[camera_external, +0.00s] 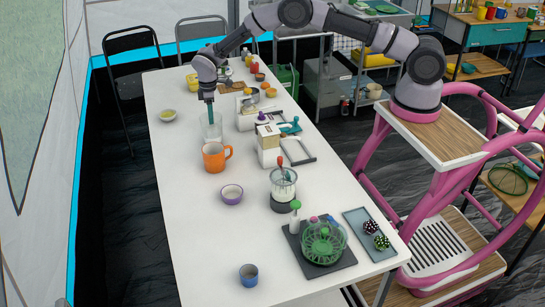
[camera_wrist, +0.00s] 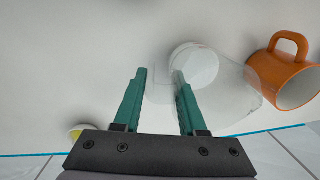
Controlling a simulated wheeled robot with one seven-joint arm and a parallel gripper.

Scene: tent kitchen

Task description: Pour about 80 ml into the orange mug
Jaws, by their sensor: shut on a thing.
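The orange mug (camera_external: 214,157) stands upright on the white table, with its handle toward the right. In the wrist view the mug (camera_wrist: 283,77) is at the right edge. My gripper (camera_external: 209,98) is just behind the mug. In the wrist view my gripper (camera_wrist: 159,74) has its teal fingers on a clear, see-through vessel (camera_wrist: 228,92). The vessel (camera_external: 210,128) shows faintly below the fingers in the external view, close behind the mug. A pale round patch shows within it in the wrist view. Its fill level and whether it touches the table are hard to tell.
A purple bowl (camera_external: 231,194) stands in front of the mug. A white carton-like box (camera_external: 269,145) and a jar (camera_external: 284,187) are to the right. The front left of the white table (camera_external: 200,245) is clear.

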